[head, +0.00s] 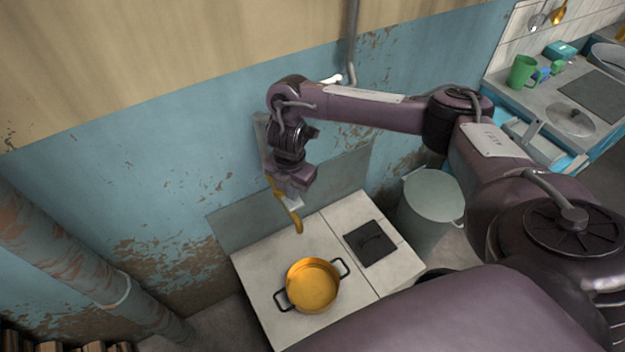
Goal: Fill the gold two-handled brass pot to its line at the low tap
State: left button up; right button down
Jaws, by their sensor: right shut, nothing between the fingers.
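The gold two-handled pot (313,286) stands upright on a pale counter, its dark handles to the upper right and lower left. Its inside looks plain gold; I cannot make out a line or any water. The brass tap (297,222) hangs from the wall above the counter, its spout end a little above and behind the pot in the picture. My right gripper (293,202) points down at the tap, shut and empty, and hides part of it. I cannot tell whether it touches the tap. My left gripper is out of view.
A dark square plate (370,243) is set in the counter (256,285) right of the pot. A grey-green lidded bin (430,197) stands beyond the counter's right side. A rusty pipe (70,255) runs down the left. A second worktop with a green mug (522,72) is at upper right.

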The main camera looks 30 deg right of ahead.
jog(key=shift+f, duration=0.1)
dwell(0.6)
jog(key=shift+f+b, duration=1.35)
jog(key=shift+f, duration=0.5)
dwell(5.5)
